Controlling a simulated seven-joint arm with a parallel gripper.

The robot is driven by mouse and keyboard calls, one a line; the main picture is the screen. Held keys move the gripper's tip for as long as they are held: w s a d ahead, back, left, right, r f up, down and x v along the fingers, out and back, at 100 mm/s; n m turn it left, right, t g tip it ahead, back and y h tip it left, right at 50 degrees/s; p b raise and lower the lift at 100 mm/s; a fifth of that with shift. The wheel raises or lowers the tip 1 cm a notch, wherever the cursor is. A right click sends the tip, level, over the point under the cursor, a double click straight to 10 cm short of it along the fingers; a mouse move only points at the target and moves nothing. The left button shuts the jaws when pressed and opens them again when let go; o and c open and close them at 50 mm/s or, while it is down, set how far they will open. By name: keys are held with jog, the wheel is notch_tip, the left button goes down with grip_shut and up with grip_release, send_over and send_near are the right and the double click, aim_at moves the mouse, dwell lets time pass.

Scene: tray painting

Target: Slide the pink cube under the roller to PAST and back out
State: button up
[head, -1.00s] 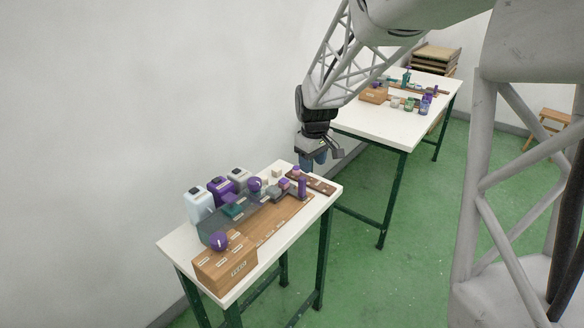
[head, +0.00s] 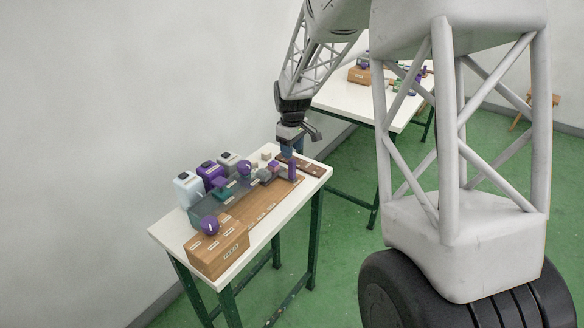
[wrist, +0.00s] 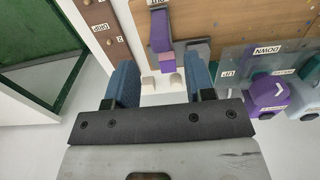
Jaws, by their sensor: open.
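My gripper (head: 287,152) is low over the far end of the near table, pointing down. In the wrist view its two blue fingers (wrist: 160,82) are apart with nothing gripped. A small pink and purple block, seemingly the pink cube (wrist: 166,62), shows ahead of the gap between the fingers, beside a purple upright piece (wrist: 160,28). In the head view a pinkish-purple block (head: 274,166) sits by the purple post (head: 292,170). The roller is hard to make out; a clear-sided housing (head: 208,205) stands along the wooden board (head: 245,208).
A dark wooden strip (wrist: 104,25) lies left in the wrist view. A purple knob (wrist: 268,92) sits near UP and DOWN labels. Bottles (head: 210,174) and a wooden box (head: 216,251) stand on the table (head: 165,240).

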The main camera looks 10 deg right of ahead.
aim_at(292, 167)
jog(key=shift+f, duration=0.1)
jog(key=shift+f, duration=3.8)
grip_shut()
